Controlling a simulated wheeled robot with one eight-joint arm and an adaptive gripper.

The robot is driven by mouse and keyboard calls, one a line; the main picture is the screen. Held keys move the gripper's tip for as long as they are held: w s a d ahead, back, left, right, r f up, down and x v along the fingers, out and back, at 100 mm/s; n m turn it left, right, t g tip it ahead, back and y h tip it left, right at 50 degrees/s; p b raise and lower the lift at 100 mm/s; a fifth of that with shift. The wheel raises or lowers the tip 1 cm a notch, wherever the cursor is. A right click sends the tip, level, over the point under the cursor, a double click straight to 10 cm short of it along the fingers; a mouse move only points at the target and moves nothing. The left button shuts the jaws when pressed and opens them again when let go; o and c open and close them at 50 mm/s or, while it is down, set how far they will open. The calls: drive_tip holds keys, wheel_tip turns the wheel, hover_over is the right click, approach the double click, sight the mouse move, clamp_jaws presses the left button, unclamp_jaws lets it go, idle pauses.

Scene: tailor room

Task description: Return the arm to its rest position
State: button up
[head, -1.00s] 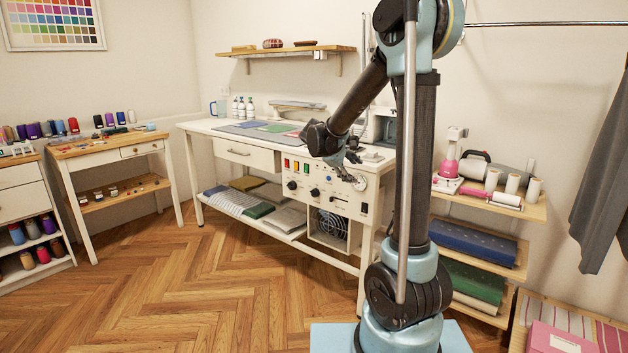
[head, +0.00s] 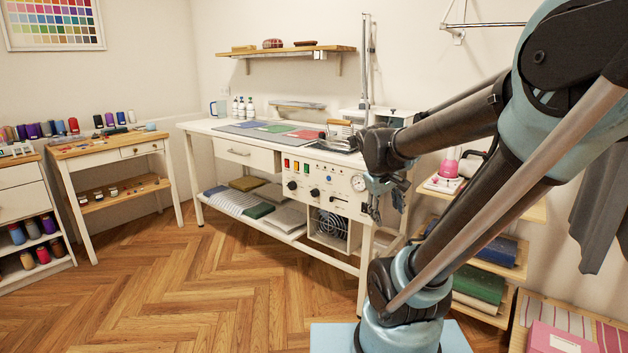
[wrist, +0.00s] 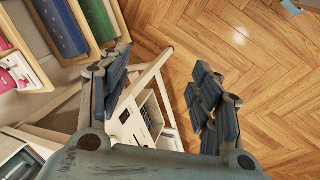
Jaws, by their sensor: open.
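My gripper (head: 385,204) hangs pointing down in the head view, in front of the right end of the white work table (head: 222,128). My arm reaches in from the right side of the picture. In the wrist view my gripper (wrist: 160,100) has its two fingers wide apart with nothing between them. Below the gap in that view are the white control panel end of the table (wrist: 150,112) and the wooden floor (wrist: 250,50).
A shelf unit with fabric rolls (head: 485,283) stands behind my arm on the right. Grey cloth (head: 597,215) hangs at the right edge. A thread table (head: 85,147) stands at the left. The herringbone floor (head: 180,290) is clear in front.

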drive_tip(key=s+a+f+m+y, duration=0.1)
drive_tip(key=s+f+m, duration=0.1)
drive_tip(key=s, duration=0.4)
drive_tip(key=s+a+f+m+y, duration=0.1)
drive_tip(key=s+f+m+y, duration=0.1)
drive_tip(key=s+f, duration=0.3)
drive_tip(key=shift+s+a+f+g, duration=0.3)
drive_tip(key=shift+s+a, duration=0.1)
drive_tip(key=shift+s, duration=0.7)
